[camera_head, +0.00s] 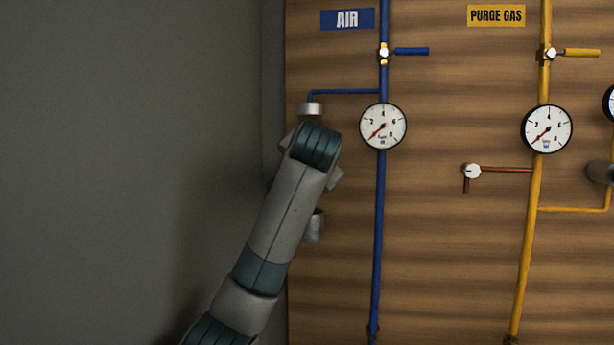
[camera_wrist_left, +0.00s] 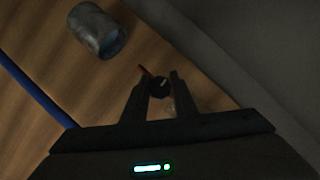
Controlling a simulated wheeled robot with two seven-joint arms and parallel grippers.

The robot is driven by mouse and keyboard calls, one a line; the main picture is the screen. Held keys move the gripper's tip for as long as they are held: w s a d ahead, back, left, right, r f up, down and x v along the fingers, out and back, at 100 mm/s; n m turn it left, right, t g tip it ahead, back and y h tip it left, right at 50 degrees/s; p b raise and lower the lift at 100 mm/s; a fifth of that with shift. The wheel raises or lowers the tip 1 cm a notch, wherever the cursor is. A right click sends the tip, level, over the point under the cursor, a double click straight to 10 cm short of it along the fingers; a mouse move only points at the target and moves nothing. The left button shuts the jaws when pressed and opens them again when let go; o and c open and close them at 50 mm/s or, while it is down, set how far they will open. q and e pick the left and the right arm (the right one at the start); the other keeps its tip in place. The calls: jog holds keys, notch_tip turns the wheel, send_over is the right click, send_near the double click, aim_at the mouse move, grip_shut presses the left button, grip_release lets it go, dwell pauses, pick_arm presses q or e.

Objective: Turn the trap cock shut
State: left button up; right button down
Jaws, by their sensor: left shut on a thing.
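In the left wrist view my left gripper (camera_wrist_left: 161,80) is shut on a small dark round cock (camera_wrist_left: 159,88) with a pale line on its face. A short red piece (camera_wrist_left: 145,71) sticks out beside it, towards the upper left. I take this to be the trap cock; its exact turn is hard to read in the dim light. In the head view my left arm comes up from the lower left and covers the gripper and the cock. My right gripper is in neither view.
A grey metal cylinder (camera_wrist_left: 97,30) stands near the cock. In the head view, the blue air pipe (camera_head: 379,220) with its gauge (camera_head: 383,126) runs right of my arm. Farther right are a red-levered cock (camera_head: 472,171) and the yellow purge gas pipe (camera_head: 532,230). A grey wall (camera_head: 130,140) fills the left.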

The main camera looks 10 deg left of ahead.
pick_arm(q)
jog(key=shift+m, duration=0.3)
jog(key=o, duration=0.8)
jog(key=shift+c, duration=0.2)
jog(key=shift+r, duration=0.1)
